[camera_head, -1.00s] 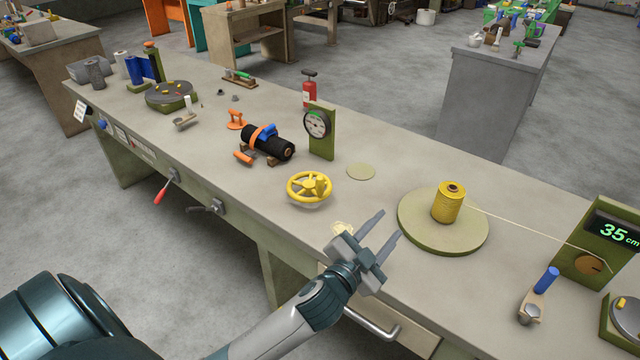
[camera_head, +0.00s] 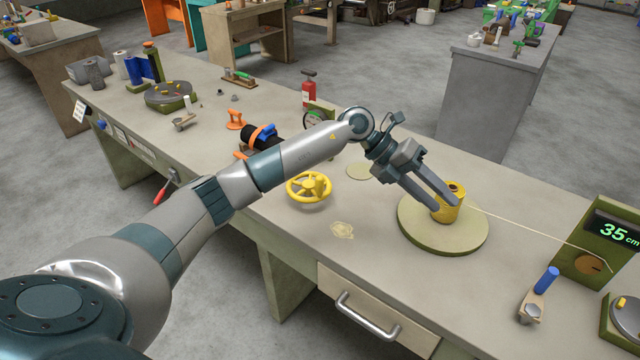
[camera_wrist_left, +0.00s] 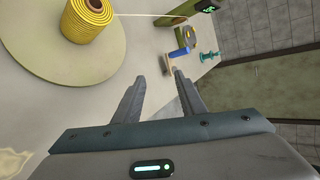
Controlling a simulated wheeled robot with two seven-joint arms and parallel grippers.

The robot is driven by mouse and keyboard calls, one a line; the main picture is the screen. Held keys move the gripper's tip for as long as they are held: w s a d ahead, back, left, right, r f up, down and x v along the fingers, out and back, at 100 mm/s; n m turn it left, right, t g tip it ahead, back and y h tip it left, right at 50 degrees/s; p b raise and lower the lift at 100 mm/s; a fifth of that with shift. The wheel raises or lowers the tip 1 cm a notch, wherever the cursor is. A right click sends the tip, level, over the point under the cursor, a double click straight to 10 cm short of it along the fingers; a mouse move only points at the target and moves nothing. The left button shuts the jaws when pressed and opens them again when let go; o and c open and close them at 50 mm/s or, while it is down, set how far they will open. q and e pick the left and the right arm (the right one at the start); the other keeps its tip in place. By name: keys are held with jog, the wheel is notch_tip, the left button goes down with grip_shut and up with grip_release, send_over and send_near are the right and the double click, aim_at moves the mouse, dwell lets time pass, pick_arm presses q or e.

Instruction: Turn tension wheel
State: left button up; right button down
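The tension wheel is taken to be the yellow spoked handwheel (camera_head: 309,187) on the bench, in the head view. My left arm passes just behind it in the picture, and the wheel is uncovered. My left gripper (camera_head: 448,204) is to the right of the wheel, in front of the yellow spool (camera_head: 455,197) in the head view. Its two fingers are apart with nothing between them in the left wrist view (camera_wrist_left: 159,77). There the spool (camera_wrist_left: 88,20) stands to the left of the fingers, apart from them. My right gripper is not in view.
The spool stands on a round olive disc (camera_head: 420,238); its thread runs to a display reading 35 cm (camera_head: 612,231). My arm partly hides the dial gauge (camera_head: 312,118) and black roll (camera_head: 240,137). A blue-handled tool (camera_head: 546,280) lies right.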

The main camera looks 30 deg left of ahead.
pick_arm(q)
jog(key=w+a+r+n+y, duration=0.1)
jog(key=a+y, duration=0.2)
jog(key=a, duration=0.6)
jog(key=w+a+r+y, duration=0.15)
jog(key=a+y, duration=0.25)
jog(key=a, duration=0.4)
notch_tip(320, 180, up, 4)
jog(key=n+g+y, duration=0.2)
jog(key=y, duration=0.2)
send_over(320, 184)
jog(key=w, duration=0.1)
jog(key=shift+a+r, duration=0.1)
jog(key=shift+a, duration=0.35)
notch_tip(320, 184, down, 18)
jog(key=p, duration=0.6)
jog(key=shift+r, duration=0.25)
grip_shut()
